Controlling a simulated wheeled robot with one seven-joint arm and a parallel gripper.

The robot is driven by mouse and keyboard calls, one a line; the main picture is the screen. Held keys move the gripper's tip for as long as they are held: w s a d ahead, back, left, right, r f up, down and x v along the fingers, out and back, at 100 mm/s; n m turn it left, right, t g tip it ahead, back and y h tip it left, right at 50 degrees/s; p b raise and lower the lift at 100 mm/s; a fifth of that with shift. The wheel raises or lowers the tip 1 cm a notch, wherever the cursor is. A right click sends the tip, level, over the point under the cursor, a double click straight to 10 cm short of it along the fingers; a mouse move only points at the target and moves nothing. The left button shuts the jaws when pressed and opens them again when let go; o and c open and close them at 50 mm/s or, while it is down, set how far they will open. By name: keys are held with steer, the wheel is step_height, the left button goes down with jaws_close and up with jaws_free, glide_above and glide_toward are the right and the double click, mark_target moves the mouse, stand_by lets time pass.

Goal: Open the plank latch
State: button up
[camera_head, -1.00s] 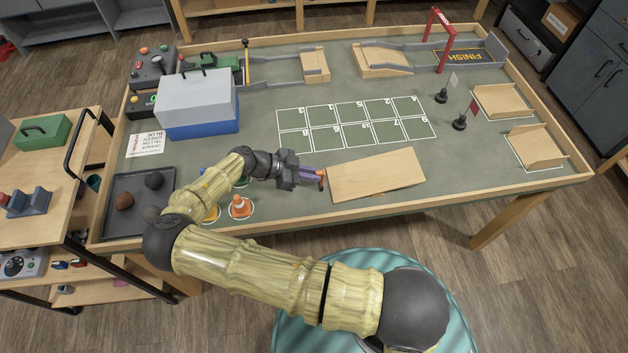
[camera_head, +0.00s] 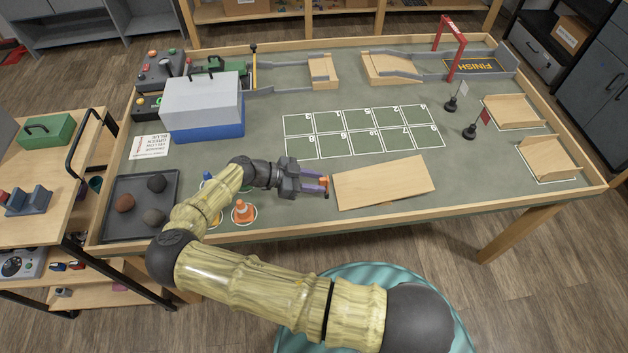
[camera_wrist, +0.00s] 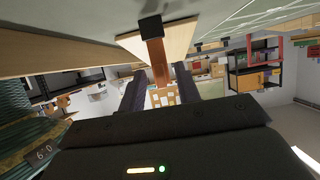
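The plank (camera_head: 385,182) is a pale wooden board lying near the front edge of the table. A small orange-brown latch (camera_head: 325,183) is at its left end. In the wrist view the latch (camera_wrist: 158,62) shows as a brown bar with a black block at one end. My gripper (camera_head: 321,186) is at the plank's left end, its purple fingers pointing right. In the wrist view my gripper's fingers (camera_wrist: 158,78) are apart, with the bar between them. Gaps seem to show beside the bar; contact is hard to judge.
An orange cone (camera_head: 244,211) stands left of my gripper near the front edge. A grey tray (camera_head: 133,219) with several rocks lies further left. A grey-and-blue box (camera_head: 203,106) is behind my arm. The numbered grid (camera_head: 362,131) behind the plank is clear.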

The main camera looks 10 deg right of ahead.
steer(key=shift+a, duration=0.1)
steer(key=b+v, duration=0.3)
steer(key=v, duration=1.4)
steer(key=shift+r+b, duration=0.2)
steer(key=shift+b, duration=0.15)
steer(key=s+d+r+n+g+y+p, duration=0.1)
steer(key=d+r+n+g+y+p, duration=0.2)
steer(key=d, duration=0.6)
steer(key=s+d+r+n+g+y, duration=0.1)
steer(key=d+n+y, duration=0.3)
steer(key=d, duration=0.6)
steer(key=s+d+r+n+t+y+p, duration=0.4)
steer(key=s+d+r+n+t+y, duration=0.1)
steer(key=s+r+n, duration=0.6)
steer(key=shift+s+r+t+y, duration=0.65)
steer(key=shift+r+t, duration=0.15)
steer(key=shift+r, duration=0.15)
steer(key=shift+d, duration=0.1)
